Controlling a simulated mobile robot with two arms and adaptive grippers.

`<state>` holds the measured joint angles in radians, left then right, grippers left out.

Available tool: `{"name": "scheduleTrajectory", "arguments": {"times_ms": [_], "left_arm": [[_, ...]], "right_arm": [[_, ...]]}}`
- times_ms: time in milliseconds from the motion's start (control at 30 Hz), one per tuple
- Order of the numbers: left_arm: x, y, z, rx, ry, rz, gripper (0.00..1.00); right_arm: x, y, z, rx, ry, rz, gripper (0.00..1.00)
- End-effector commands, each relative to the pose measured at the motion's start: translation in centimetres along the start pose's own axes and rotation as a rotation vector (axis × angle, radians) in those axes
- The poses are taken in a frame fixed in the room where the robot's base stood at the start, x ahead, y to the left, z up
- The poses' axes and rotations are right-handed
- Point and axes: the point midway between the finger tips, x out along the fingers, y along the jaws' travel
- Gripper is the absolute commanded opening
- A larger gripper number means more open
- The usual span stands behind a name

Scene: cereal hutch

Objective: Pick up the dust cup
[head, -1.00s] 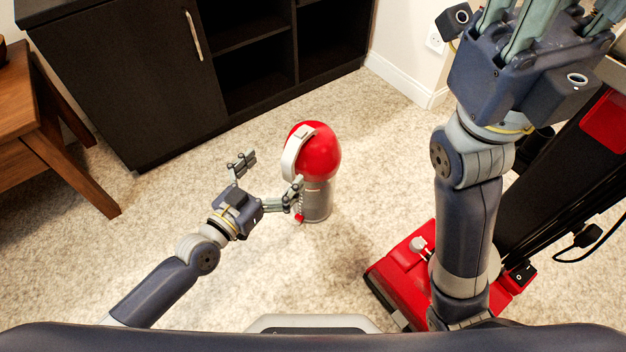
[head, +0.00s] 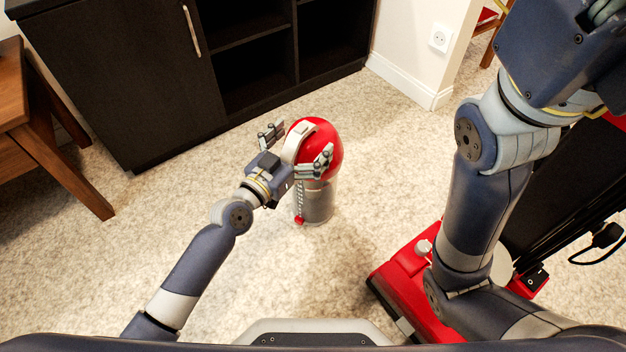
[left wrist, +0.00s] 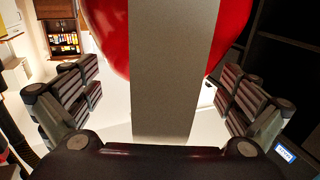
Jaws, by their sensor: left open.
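The dust cup has a round red top (head: 332,146), a pale handle strap (head: 302,143) on its left side and a grey, see-through lower part (head: 317,202). It stands upright on the carpet. My left gripper (head: 296,150) is open at the cup's handle side, with one finger behind the handle and the other in front of the red top. In the left wrist view the handle (left wrist: 172,70) runs between the two spread fingers, with the red top (left wrist: 108,30) behind it. My right arm rises at the right; its fingers are mostly cut off by the frame's top edge.
A red and black upright vacuum (head: 400,277) stands at the right, partly behind my right arm. A dark cabinet (head: 130,80) with open shelves is at the back. A wooden table (head: 22,90) is at the left. Carpet is clear around the cup.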

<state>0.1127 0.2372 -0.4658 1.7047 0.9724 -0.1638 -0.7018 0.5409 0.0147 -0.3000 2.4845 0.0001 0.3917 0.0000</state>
Motion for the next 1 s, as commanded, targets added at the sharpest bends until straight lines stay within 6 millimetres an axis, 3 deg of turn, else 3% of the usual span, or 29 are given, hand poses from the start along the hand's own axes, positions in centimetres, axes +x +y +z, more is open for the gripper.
{"name": "scheduleTrajectory", "arguments": {"times_ms": [100, 367, 467, 733, 1000], "left_arm": [[1.03, 0.03, 0.00, -0.002, 0.002, 0.000, 1.00], [1.22, -0.01, -0.05, 0.000, -0.001, 0.000, 1.00], [1.21, 0.00, -0.05, 0.000, -0.001, 0.000, 0.81], [1.19, 0.01, -0.02, 0.000, -0.001, 0.000, 0.20], [1.21, -0.02, -0.26, 0.000, 0.003, -0.001, 0.19]], "right_arm": [[0.10, -0.12, -0.36, -0.001, 0.011, -0.004, 0.35], [0.27, -0.13, -0.37, -0.002, 0.012, -0.005, 0.35], [0.27, -0.14, -0.37, -0.002, 0.012, -0.005, 0.35], [0.27, -0.15, -0.35, -0.001, 0.012, -0.005, 0.35], [0.33, -0.13, -0.35, -0.001, 0.013, -0.005, 0.35]]}}
